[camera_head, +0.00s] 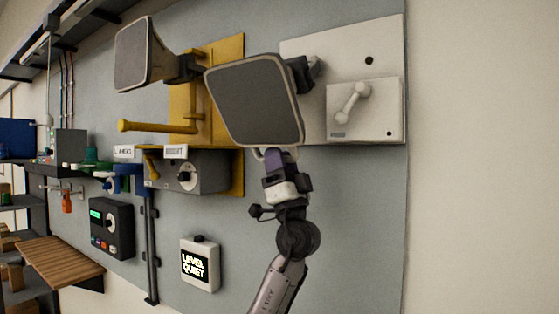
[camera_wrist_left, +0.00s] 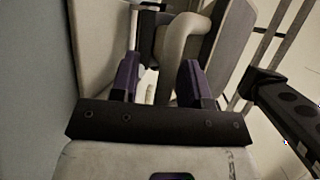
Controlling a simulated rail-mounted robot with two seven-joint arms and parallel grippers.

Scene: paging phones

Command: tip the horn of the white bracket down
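The white bracket's plate (camera_head: 340,55) is on the wall at the upper right, with a dark joint (camera_head: 303,72) behind its horn. The horn (camera_head: 255,100) is a grey square face with a pale rim, slightly tilted, and hides part of the bracket. A pale curved handle shows under its lower edge and in the left wrist view (camera_wrist_left: 182,40). My left gripper (camera_head: 272,156) is just below the horn. Its purple fingers (camera_wrist_left: 160,78) are apart, with part of the handle between them and a gap at the left finger. Contact is unclear. My right gripper is out of view.
A yellow bracket (camera_head: 222,60) with a second horn (camera_head: 140,53) and a yellow bar is to the left. A white box (camera_head: 365,110) with a lever is at the right. A grey control box (camera_head: 205,172) and a "LEVEL QUIET" display (camera_head: 200,264) are below.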

